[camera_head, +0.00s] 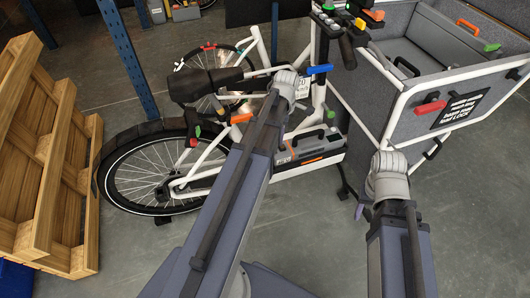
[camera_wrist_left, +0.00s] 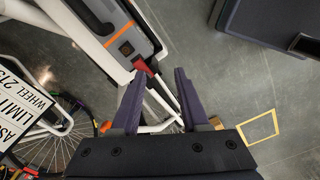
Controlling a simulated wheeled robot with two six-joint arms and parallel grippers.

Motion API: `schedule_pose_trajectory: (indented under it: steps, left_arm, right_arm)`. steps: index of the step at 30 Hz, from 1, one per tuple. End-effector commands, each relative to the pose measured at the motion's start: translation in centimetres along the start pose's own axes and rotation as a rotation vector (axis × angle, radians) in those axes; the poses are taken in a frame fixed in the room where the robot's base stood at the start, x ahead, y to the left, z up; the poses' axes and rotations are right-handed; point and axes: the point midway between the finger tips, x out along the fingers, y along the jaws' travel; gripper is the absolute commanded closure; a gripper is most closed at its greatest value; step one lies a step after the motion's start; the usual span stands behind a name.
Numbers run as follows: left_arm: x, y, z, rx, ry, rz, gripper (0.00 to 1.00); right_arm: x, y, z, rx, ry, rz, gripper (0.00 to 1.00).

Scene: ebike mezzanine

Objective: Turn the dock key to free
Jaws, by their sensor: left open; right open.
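The white and grey battery unit (camera_head: 322,160) with an orange stripe sits low on the bike frame. In the left wrist view its end (camera_wrist_left: 136,26) carries a black square fitting (camera_wrist_left: 126,47) with an orange mark. A small red part (camera_wrist_left: 140,65) is at its lower corner. I cannot tell which of these is the dock key. My left gripper (camera_wrist_left: 160,72) is open and empty, its fingertips just below the red part in that view. In the head view it is mostly hidden behind its wrist. My right gripper (camera_head: 360,208) is open, mostly hidden under its wrist, apart from the bike.
The cargo box (camera_head: 455,110) with a red handle (camera_head: 430,107) stands at right. A wooden pallet (camera_head: 45,170) leans at left beside the rear wheel (camera_head: 150,175). A sign plate (camera_wrist_left: 20,100) shows at left in the wrist view. The floor in front is clear.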

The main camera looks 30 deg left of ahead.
Motion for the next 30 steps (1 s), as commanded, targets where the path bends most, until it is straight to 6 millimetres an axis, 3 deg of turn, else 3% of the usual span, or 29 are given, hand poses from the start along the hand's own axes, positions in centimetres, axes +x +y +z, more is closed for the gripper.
schedule_pose_trajectory:
  steps: [1, 3, 9, 20, 30]
  left_arm:
    - [1.6, 1.4, -1.7, -0.125, -0.005, 0.001, 0.55]
    - [2.2, 2.3, -3.4, -0.271, -0.011, 0.002, 0.55]
    - [3.1, 3.6, -6.2, -0.502, -0.020, 0.003, 0.55]
    - [3.6, 3.6, -6.5, -0.536, -0.021, 0.004, 0.55]
    - [7.0, 3.7, -6.4, -0.534, -0.021, 0.004, 0.55]
  right_arm:
    - [1.5, -0.1, -0.1, 0.000, 0.000, 0.000, 0.50]
    - [2.2, -0.2, -0.1, 0.000, 0.000, 0.000, 0.50]
    - [3.0, -0.3, -0.2, 0.000, 0.000, 0.000, 0.50]
    - [3.5, -0.3, -0.2, 0.000, 0.000, 0.000, 0.50]
    - [6.9, -0.7, -0.4, 0.000, 0.000, 0.000, 0.50]
